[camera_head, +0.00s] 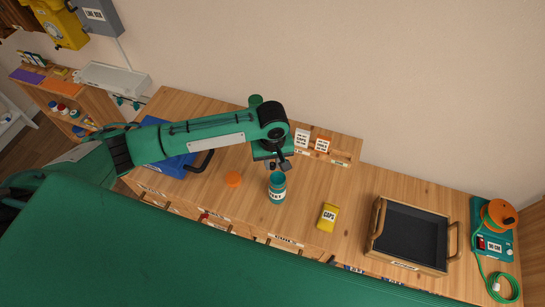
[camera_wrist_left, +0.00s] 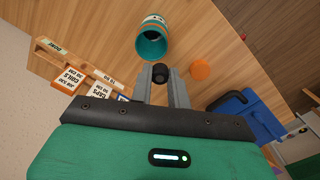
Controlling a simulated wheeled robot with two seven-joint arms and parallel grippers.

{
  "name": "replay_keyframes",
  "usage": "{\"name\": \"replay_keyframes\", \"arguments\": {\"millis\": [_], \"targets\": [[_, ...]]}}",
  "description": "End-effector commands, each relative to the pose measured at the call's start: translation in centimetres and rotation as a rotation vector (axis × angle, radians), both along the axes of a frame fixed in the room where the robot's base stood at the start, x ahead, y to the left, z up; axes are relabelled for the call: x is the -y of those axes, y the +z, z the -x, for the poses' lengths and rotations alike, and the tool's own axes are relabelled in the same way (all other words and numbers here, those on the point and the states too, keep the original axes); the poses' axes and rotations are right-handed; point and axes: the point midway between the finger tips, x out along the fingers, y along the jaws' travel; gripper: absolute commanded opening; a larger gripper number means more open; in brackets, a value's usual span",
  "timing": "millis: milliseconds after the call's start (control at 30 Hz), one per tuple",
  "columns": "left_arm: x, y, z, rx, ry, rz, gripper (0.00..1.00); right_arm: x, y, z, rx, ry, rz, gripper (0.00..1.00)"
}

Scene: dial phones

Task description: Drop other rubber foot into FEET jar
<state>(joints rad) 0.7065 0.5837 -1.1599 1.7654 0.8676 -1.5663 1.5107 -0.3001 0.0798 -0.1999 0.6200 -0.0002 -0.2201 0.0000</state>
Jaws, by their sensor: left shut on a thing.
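My left gripper (camera_head: 279,165) is shut on a small black rubber foot (camera_wrist_left: 160,73), which sits between the fingertips in the left wrist view. The teal FEET jar (camera_head: 277,187) stands upright and open on the wooden bench. Its mouth faces the camera in the left wrist view (camera_wrist_left: 152,46), just beyond the held foot. The gripper is above and beside the jar, on its far side; the foot appears outside the mouth. The inside of the jar is too dark to read. My right gripper is not in view.
An orange lid (camera_head: 233,180) lies left of the jar. A yellow CAPS box (camera_head: 328,217) lies to its right, then a dark-lined wooden tray (camera_head: 412,232). A blue case (camera_head: 172,150) is partly under my left arm. Label cards (camera_head: 322,144) stand behind the jar.

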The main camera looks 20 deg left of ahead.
Motion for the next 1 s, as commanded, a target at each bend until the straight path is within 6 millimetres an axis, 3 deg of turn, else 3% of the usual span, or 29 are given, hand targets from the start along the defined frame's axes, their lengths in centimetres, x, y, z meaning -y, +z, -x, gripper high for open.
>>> {"name": "replay_keyframes", "arguments": {"millis": [367, 400, 500, 533, 833, 1000], "targets": [[0.0, -0.6, 0.0, 0.001, 0.000, 0.000, 0.00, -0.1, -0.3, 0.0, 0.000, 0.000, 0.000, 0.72], [0.0, -0.6, 0.0, 0.001, 0.000, 0.000, 0.21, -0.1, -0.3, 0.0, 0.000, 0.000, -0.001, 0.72], [0.0, -0.6, 0.0, 0.001, 0.000, 0.000, 0.41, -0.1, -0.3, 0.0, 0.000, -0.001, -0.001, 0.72], [0.0, -0.6, 0.0, 0.001, 0.000, 0.000, 0.43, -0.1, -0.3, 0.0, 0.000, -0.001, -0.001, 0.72], [0.0, -0.4, 0.0, 0.001, 0.000, 0.000, 0.43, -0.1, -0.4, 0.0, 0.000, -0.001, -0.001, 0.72], [0.0, 1.2, -0.1, 0.004, 0.000, 0.001, 0.43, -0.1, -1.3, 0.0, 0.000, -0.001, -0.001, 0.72]]}}
